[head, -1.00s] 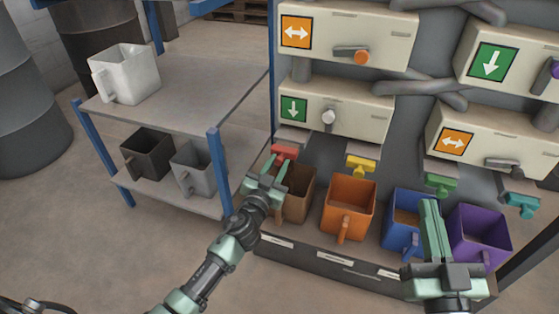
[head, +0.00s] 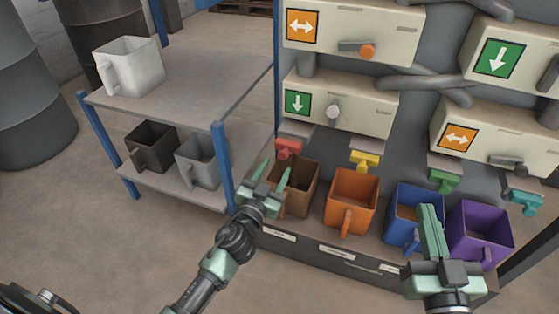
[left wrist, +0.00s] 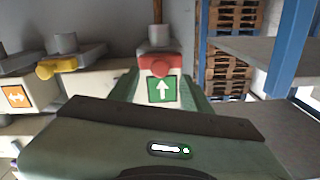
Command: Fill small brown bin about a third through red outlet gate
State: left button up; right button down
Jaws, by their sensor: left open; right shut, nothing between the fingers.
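The small brown bin (head: 301,197) stands at the left end of the row of bins, below the red outlet gate (head: 288,146). A thin brown column, apparently falling material, shows under that gate. The left wrist view, which is upside down, shows the red gate (left wrist: 158,63) with a brown column (left wrist: 157,12) at its outlet. I cannot tell the fill level in the brown bin. My left gripper (head: 274,174) is open and empty, in front of the bin and apart from the red gate. My right gripper (head: 430,212) is shut and empty, in front of the blue bin.
Orange (head: 351,208), blue (head: 402,236) and purple (head: 488,225) bins stand to the right under the yellow (head: 365,160), green (head: 444,180) and teal (head: 526,201) gates. A shelf (head: 190,80) at the left holds white, black and grey containers.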

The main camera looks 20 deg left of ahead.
pick_arm(q)
jog(key=s, duration=0.2)
jog(key=shift+s, duration=0.3)
grip_shut()
dwell(1.3)
jog(key=shift+w, duration=1.6)
